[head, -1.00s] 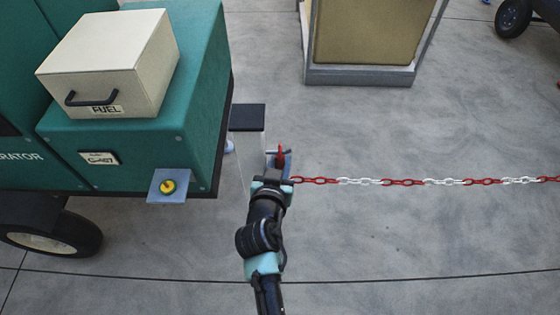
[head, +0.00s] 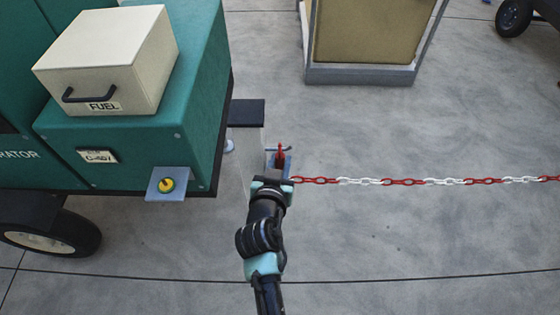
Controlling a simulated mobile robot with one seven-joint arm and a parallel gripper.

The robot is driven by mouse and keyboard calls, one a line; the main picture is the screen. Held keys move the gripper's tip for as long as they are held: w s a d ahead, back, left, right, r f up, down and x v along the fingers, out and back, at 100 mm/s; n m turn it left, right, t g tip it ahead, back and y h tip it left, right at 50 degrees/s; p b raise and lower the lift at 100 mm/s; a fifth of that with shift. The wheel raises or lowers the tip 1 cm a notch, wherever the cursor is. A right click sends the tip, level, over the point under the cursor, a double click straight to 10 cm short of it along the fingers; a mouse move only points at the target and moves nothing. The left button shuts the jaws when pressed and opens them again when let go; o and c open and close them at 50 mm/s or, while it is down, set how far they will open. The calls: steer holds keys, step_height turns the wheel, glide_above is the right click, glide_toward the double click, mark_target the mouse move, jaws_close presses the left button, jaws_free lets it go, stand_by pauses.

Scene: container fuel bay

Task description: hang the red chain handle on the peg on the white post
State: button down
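The white post (head: 250,145) has a dark flat cap (head: 246,113) and stands just right of the green generator. The red chain handle (head: 281,152) shows as a small upright red piece at my gripper (head: 280,161), close to the post's right side. My gripper appears shut on the handle, but its fingertips are small and partly covered by the wrist. The red and white chain (head: 405,182) runs from beside my gripper to the right edge. A thin dark bar crosses near the handle; I cannot tell whether it is the peg.
The green generator (head: 205,90) fills the left side, with a cream fuel box (head: 105,55) on top and a wheel (head: 45,235) below. A yellow knob (head: 167,185) sits on its corner plate. A framed tan panel (head: 365,30) stands behind. The concrete floor at right is open.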

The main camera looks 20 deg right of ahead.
steer(key=shift+s+f+b, duration=0.2)
steer(key=shift+f+b, duration=0.15)
steer(key=shift+f, duration=0.3)
stand_by(0.4)
steer(key=shift+r, duration=0.2)
stand_by(0.7)
steer(key=c, duration=0.7)
jaws_free()
steer(key=shift+r, duration=0.1)
steer(key=shift+o, duration=0.5)
steer(key=shift+w+a+r, duration=0.15)
steer(key=shift+w+r, duration=0.1)
steer(key=shift+r, duration=0.05)
steer(key=shift+a+r, duration=0.1)
steer(key=shift+r, duration=0.1)
steer(key=p+v, duration=0.1)
steer(key=v, duration=1.1)
steer(key=shift+s+f+p, duration=0.15)
steer(key=shift+s+p, duration=0.2)
steer(key=shift+s, duration=0.25)
